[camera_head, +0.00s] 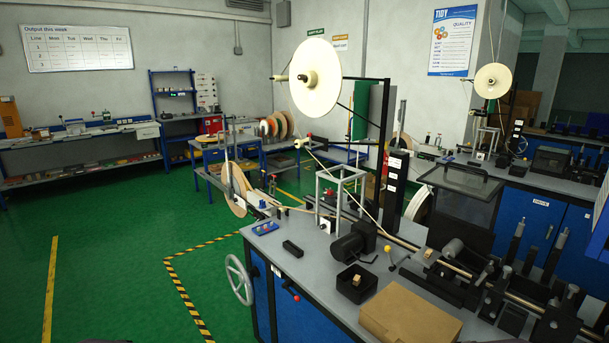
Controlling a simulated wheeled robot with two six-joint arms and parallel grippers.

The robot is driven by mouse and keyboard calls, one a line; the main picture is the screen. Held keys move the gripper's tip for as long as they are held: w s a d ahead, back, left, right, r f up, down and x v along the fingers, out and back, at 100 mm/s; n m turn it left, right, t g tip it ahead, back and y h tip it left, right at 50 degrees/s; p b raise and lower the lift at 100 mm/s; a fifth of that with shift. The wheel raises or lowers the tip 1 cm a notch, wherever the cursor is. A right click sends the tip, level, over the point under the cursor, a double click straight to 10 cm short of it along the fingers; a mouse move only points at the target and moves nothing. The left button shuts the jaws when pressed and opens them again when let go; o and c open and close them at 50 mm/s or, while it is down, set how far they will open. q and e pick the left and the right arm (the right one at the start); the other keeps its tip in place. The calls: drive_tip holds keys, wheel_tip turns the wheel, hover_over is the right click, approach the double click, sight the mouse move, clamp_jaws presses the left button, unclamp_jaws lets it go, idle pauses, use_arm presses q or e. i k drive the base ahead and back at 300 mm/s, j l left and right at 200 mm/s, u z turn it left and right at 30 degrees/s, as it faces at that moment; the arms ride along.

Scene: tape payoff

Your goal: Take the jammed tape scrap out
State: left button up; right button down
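The tape machine stands on a grey bench (300,262) with blue doors. A large cream reel (315,77) sits high on its post, and pale tape runs down from it through a wire-frame guide (341,190). Small tan pieces show on the machine, one on a block (432,253) beside a grey roller (453,248). I cannot tell which, if any, is the jammed scrap. A small open black box (357,284) holds something small and tan. Neither gripper can be made out in view.
A brown cardboard box (409,314) lies at the bench front. A dark hinged guard (462,205) stands behind the rollers. A handwheel (240,283) sticks out at the bench's left side. Green floor (110,240) at left is clear. A black block (292,248) lies on the bench.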

sight(428, 252)
drive_tip(key=i+j+z, duration=0.65)
drive_tip(key=i+j, duration=0.15)
drive_tip(key=i+j+z, duration=0.45)
drive_tip(key=j, duration=0.25)
drive_tip(key=i+j+z, duration=0.25)
drive_tip(key=j, duration=0.15)
drive_tip(key=j+z, duration=0.2)
drive_tip(key=j, duration=0.2)
